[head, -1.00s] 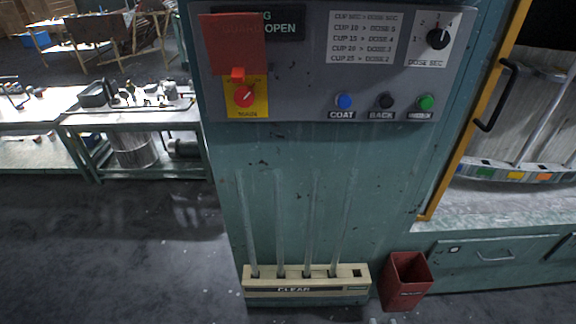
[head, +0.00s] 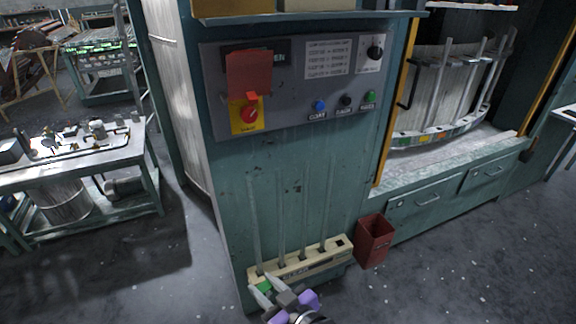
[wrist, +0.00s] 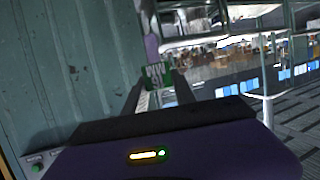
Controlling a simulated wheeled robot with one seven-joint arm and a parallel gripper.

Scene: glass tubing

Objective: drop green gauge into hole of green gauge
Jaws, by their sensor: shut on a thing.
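My gripper (head: 270,289) is low in the head view, in front of the left end of a cream rack (head: 318,262). It is shut on a small green piece (head: 264,287), which I take to be the green gauge. The wrist view shows the green gauge (wrist: 161,76) between the two dark fingers, with a pale purple part above it. A curved rack with coloured labels sits in the bay at right; one label (head: 404,141) is green. I cannot make out a hole there.
The cream rack holds several clear rods. A red bin (head: 373,241) stands to its right. A teal cabinet with a control panel (head: 290,90) rises behind. A metal workbench (head: 75,150) stands at left. Floor is open between the workbench and cabinet.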

